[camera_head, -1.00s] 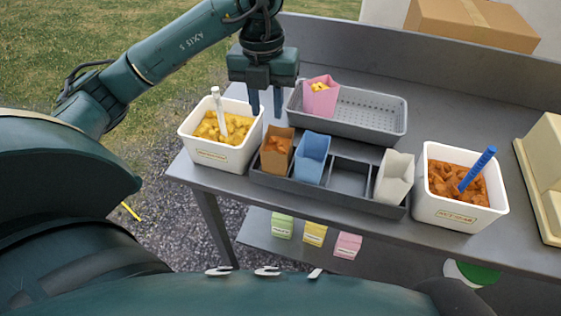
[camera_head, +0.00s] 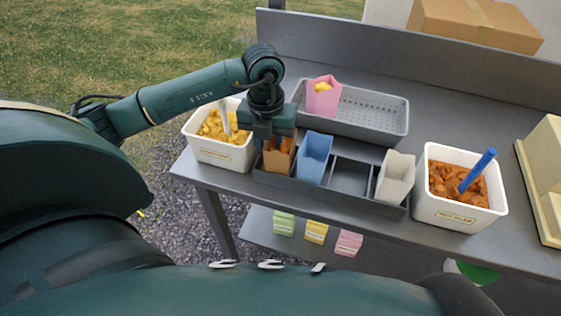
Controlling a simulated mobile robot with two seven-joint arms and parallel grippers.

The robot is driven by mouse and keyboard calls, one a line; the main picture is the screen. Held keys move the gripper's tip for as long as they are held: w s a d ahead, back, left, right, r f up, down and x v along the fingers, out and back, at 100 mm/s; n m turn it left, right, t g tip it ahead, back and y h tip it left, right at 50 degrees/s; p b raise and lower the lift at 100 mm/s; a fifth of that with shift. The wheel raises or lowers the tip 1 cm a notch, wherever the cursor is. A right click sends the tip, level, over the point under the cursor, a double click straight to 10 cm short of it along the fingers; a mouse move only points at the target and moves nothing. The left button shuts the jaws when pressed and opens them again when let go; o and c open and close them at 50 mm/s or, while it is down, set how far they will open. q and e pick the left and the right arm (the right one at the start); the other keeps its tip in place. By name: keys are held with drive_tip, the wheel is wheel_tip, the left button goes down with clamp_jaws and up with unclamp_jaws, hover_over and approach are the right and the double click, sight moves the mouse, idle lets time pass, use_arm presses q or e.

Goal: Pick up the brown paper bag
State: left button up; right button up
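The brown paper bag (camera_head: 279,157) stands in the left compartment of the grey divided holder (camera_head: 330,195), with orange-brown pieces at its top. My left gripper (camera_head: 272,145) is lowered right over this bag, its body covering the bag's upper rim. Its fingers reach down at the bag's top and are mostly hidden, so I cannot tell whether they grip it or stand apart around it. My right gripper is not in view.
A blue bag (camera_head: 313,160) stands close right of the brown one, and a white bag (camera_head: 395,178) farther right. A yellow-filled tub (camera_head: 222,153) is close left. A perforated tray (camera_head: 370,112) holding a pink bag (camera_head: 322,97) lies behind. A brown-filled tub (camera_head: 455,213) stands right.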

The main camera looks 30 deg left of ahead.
use_arm(q)
clamp_jaws()
drive_tip(key=shift+r, duration=0.1)
idle(0.6)
